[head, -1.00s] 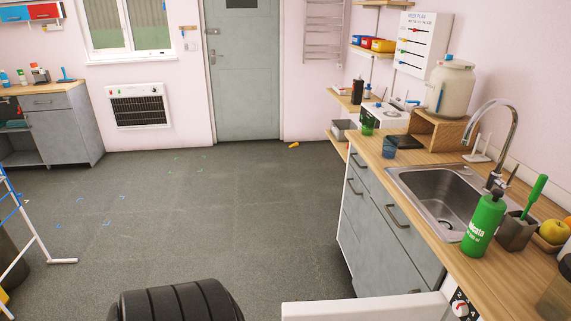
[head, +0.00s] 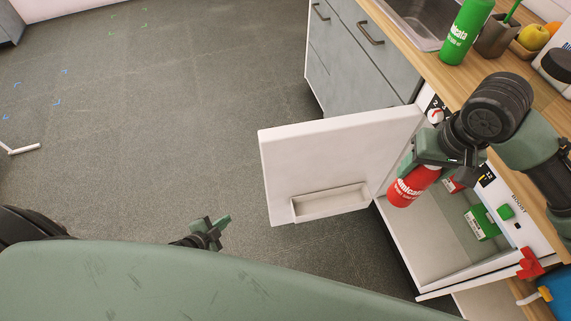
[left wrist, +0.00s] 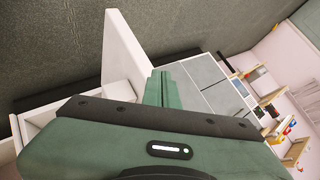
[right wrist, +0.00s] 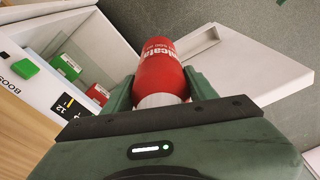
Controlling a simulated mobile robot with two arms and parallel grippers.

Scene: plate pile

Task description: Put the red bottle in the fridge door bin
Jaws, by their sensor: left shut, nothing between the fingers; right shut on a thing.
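The red bottle (head: 411,187) with white lettering is held in my right gripper (head: 428,165), in front of the fridge opening. In the right wrist view the red bottle (right wrist: 162,72) sits between the shut fingers, its white end toward the gripper. The fridge (head: 408,250) stands under the counter with its white door (head: 310,160) swung open to the left. The door bin (head: 331,204) is a shallow empty tray low on the door's inner face, left of the bottle and apart from it. My left gripper (head: 214,230) is shut and empty, left of the door.
A green box (head: 482,222) and a red box (head: 450,184) lie inside the fridge. The floor left of the door is clear.

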